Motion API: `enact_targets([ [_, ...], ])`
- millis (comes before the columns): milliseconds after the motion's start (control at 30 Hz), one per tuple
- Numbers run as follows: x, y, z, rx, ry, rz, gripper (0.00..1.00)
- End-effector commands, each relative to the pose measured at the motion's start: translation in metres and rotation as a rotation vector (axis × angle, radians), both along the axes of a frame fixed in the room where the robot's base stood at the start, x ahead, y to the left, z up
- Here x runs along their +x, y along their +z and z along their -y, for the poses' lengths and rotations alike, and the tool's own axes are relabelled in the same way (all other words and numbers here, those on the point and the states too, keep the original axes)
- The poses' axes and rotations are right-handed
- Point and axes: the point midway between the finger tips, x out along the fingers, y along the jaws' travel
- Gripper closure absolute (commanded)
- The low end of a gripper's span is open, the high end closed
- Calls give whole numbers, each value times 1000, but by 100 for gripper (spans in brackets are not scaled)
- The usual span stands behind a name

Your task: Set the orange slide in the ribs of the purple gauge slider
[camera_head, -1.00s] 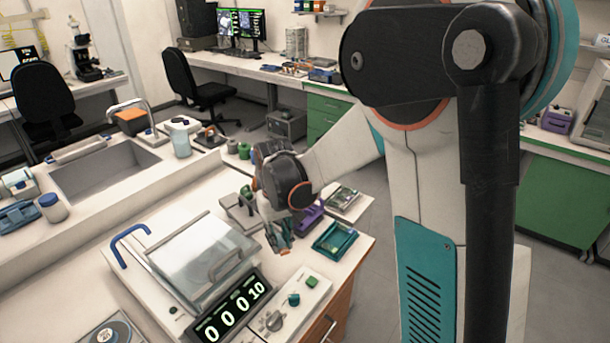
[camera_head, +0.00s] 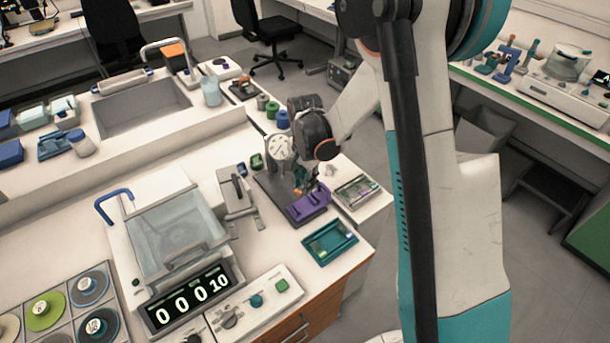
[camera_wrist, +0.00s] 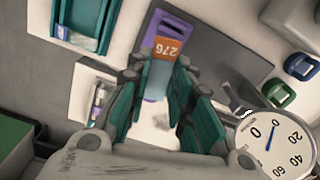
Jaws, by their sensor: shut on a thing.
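The orange slide (camera_wrist: 166,48), marked 276, is between the teal fingers of my gripper (camera_wrist: 158,80) in the wrist view, its clear part running back between them. My gripper is shut on it. The purple gauge slider (camera_wrist: 176,26) lies directly beyond the orange end, which overlaps it in the picture. I cannot tell whether the slide touches the ribs. In the head view the purple slider (camera_head: 307,205) is on the dark gauge base, with my gripper (camera_head: 302,187) just above it; the slide is too small there to make out clearly.
The dial gauge (camera_head: 280,147) stands close to my gripper and also shows in the wrist view (camera_wrist: 268,140). A teal tray (camera_head: 330,243) lies in front of the slider, a slide box (camera_head: 357,191) to its right. A balance (camera_head: 175,235) stands at the left.

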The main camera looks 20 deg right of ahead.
Motion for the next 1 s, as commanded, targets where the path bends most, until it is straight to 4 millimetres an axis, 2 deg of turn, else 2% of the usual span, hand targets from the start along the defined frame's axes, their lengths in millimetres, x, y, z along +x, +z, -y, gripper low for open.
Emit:
enact_targets([
  [100, 3, -4, 0, 0, -124, 0, 88],
  [267, 5, -9, 0, 0, -201, 0, 88],
  [567, 5, -28, 0, 0, -208, 0, 88],
  [1000, 5, -75, 0, 0, -206, 0, 88],
])
